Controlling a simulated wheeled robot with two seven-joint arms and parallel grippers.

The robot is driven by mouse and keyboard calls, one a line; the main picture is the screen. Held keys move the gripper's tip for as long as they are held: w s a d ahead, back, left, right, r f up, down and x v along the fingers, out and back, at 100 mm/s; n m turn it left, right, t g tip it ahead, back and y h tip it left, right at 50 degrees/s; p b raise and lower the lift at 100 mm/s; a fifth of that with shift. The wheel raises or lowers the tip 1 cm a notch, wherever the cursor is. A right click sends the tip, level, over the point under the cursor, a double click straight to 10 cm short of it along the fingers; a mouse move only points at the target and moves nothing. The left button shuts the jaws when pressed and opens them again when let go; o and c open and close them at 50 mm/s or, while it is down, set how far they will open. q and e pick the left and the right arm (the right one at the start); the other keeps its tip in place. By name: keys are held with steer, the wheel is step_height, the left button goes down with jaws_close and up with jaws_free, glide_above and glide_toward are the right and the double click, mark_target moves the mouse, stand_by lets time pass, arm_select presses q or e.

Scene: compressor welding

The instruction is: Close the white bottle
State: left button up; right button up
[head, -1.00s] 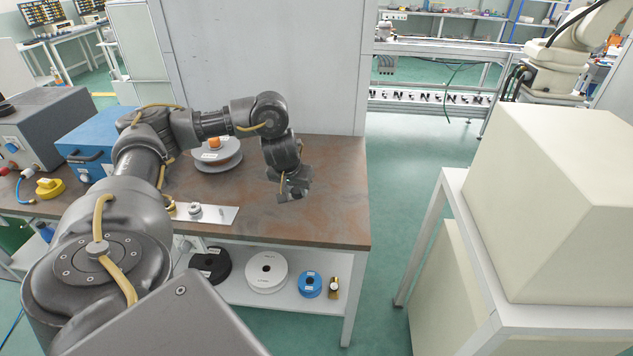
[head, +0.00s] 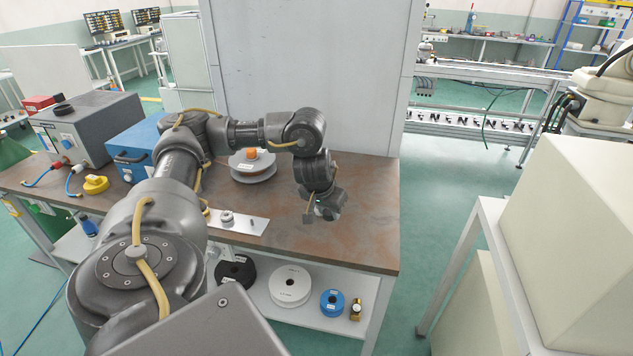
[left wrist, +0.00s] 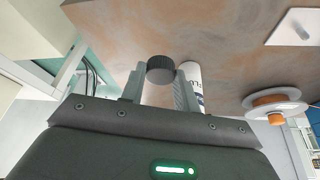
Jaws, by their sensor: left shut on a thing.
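A dark, ridged round cap (left wrist: 160,69) sits between the fingertips of my left gripper (left wrist: 159,82) in the left wrist view, and the gripper is shut on it. The white bottle (left wrist: 194,73), with dark lettering, stands just beyond the right-hand finger, beside the cap in the picture; part of it is hidden by that finger. I cannot tell whether bottle and cap touch. In the head view my left gripper (head: 322,212) hangs over the right part of the brown tabletop (head: 365,225); there I cannot make out cap or bottle. My right gripper is not in view.
On the table are a spool with an orange centre (head: 252,168), a metal plate (head: 255,226) with small parts, a blue box (head: 128,150) and a yellow piece (head: 96,184). Several spools lie on the shelf below. A large pale block (head: 585,215) stands at right.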

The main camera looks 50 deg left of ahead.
arm_select(q)
steer(key=s+d+r+m+h, duration=0.1)
steer(key=d+m, duration=0.3)
steer(key=d, duration=0.8)
steer(key=s+d+r+m+h, duration=0.1)
steer(key=d+m, duration=0.4)
steer(key=d, duration=0.8)
steer(key=shift+s+r+m+h, duration=0.35)
steer(key=shift+r+h, duration=0.1)
steer(key=shift+h, duration=0.35)
steer(key=shift+g, duration=0.3)
